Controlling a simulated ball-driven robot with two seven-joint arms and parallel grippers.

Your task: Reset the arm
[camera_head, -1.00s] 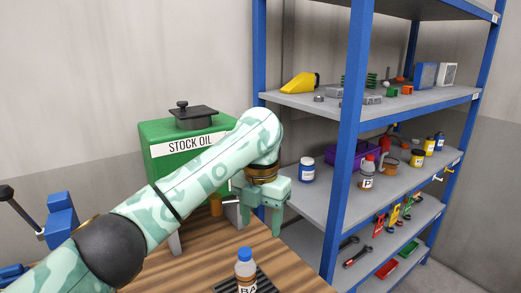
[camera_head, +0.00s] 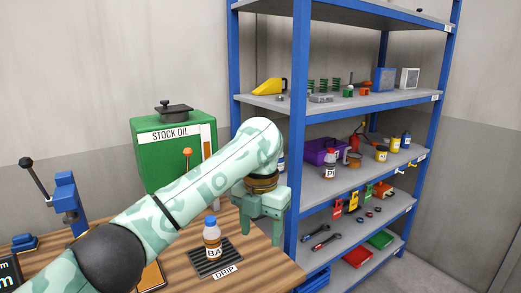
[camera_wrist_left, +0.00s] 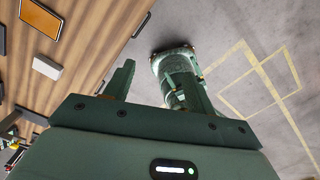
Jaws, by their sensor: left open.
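My left arm comes in from the left of the head view and reaches over the wooden table. My left gripper (camera_head: 262,232) points down near the table's right edge, in front of the shelf. In the left wrist view my left gripper (camera_wrist_left: 160,95) has its two fingers apart with nothing between them. Beyond the fingers there is grey floor and a green part of my own body. My right gripper is in neither view.
A bottle marked BA (camera_head: 212,243) stands on the drip tray (camera_head: 228,262) on the wooden table (camera_head: 262,278), left of the gripper. The green stock oil tank (camera_head: 165,170) stands behind the arm. The blue-framed shelf (camera_head: 300,130) rises close on the right, loaded with bottles and tools.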

